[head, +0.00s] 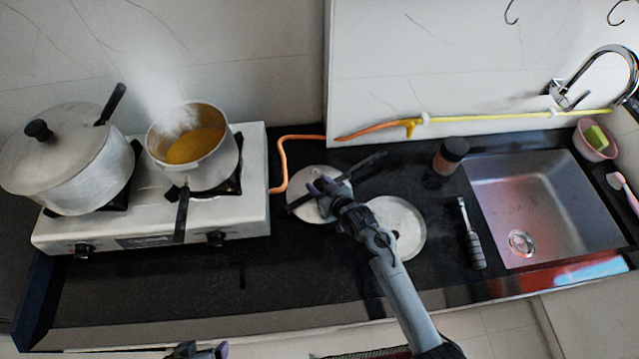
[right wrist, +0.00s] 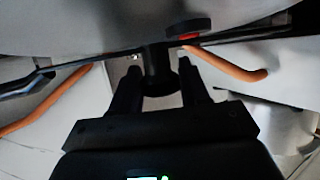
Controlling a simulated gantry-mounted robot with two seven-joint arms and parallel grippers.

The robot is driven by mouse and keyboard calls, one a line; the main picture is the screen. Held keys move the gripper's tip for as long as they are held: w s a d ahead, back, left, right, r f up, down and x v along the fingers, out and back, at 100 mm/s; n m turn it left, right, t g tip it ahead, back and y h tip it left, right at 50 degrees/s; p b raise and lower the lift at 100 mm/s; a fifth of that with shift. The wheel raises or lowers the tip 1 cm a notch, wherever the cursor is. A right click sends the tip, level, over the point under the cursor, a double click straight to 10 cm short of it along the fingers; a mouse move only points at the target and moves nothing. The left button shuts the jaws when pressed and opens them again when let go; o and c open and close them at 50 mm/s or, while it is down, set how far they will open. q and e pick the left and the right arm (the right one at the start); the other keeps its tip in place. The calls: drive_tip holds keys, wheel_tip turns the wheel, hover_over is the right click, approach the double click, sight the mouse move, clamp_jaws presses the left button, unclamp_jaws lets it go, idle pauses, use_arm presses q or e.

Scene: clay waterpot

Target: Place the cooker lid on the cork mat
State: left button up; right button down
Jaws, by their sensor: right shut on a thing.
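The cooker lid (head: 307,209) is a grey metal disc with a long black handle toward the upper right, over the counter right of the stove. My right gripper (head: 325,188) is over its middle. In the right wrist view, my right gripper (right wrist: 160,84) is shut on the lid's black knob (right wrist: 158,58), and the lid's grey surface (right wrist: 80,22) fills the top. I cannot tell the gap between lid and counter. I cannot make out the cork mat. Part of my left gripper (head: 205,352) shows at the bottom edge; its jaw state is unclear.
A round steel plate or lid (head: 410,213) lies beside the cooker lid. A stove (head: 150,235) at left carries a lidded pot (head: 85,180) and a steaming saucepan (head: 222,165). A jar (head: 450,157), a black-handled tool (head: 474,250) and a sink (head: 545,200) are at right. The front-left counter is clear.

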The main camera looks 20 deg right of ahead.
drive_tip(key=shift+w, duration=0.15)
drive_tip(key=c, duration=0.8)
unclamp_jaws()
drive_tip(key=shift+f, duration=0.1)
drive_tip(key=shift+o, duration=1.3)
drive_tip(key=shift+r+p, duration=0.3)
drive_tip(key=shift+r, duration=0.5)
drive_tip(key=s+d+r+g+h, duration=0.1)
drive_tip(key=s+r+g, duration=0.1)
drive_tip(key=s, duration=0.9)
drive_tip(key=s+d+r+g+h+p, duration=0.1)
drive_tip(key=s+g, duration=0.3)
drive_tip(key=s, duration=0.6)
drive_tip(key=s+d+r+g, duration=0.2)
drive_tip(key=s+r+g, duration=0.1)
drive_tip(key=s, duration=0.8)
drive_tip(key=shift+s+r+m+h, duration=0.3)
drive_tip(key=shift+r+h, duration=0.1)
